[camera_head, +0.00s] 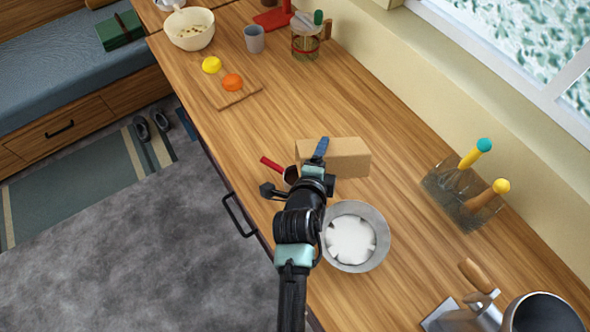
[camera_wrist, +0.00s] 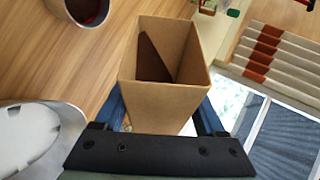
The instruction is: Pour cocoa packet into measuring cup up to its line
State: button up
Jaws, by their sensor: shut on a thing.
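The cocoa packet (camera_head: 348,160) is a plain tan cardboard box, tipped well over onto its side above the counter. In the wrist view the packet (camera_wrist: 165,98) has an open end, with dark brown cocoa lying slanted inside. My gripper (camera_head: 320,150) is shut on the packet; in the wrist view its blue fingers (camera_wrist: 161,115) are on either side of it. The measuring cup, with a red handle (camera_head: 272,164), is just left of the packet, partly hidden by my arm.
A metal bowl (camera_head: 378,222) of white powder stands close to my gripper at the right. A clear holder (camera_head: 440,192) with yellow-handled tools is farther right. A kettle (camera_head: 478,312) and pot are at the lower right. A board (camera_head: 232,97) with fruit lies farther back.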

jog(key=shift+a+r+h+b, duration=0.15)
jog(key=shift+r+h+b, duration=0.15)
jog(key=shift+b, duration=0.4)
dwell(0.5)
jog(key=p, duration=0.2)
jog(key=shift+d+r+p, duration=0.25)
jog(key=shift+r+p, duration=0.05)
jog(key=shift+d+f+m+y+p, duration=0.25)
jog(key=shift+y+p, duration=0.35)
jog(key=shift+p, duration=0.45)
notch_tip(320, 180, down, 2)
jog(key=shift+d+f+m+y, duration=0.1)
jog(key=shift+d+m+y, duration=0.05)
jog(key=shift+m+y, duration=0.35)
jog(key=shift+w+g, duration=0.1)
jog(key=shift+g, duration=0.2)
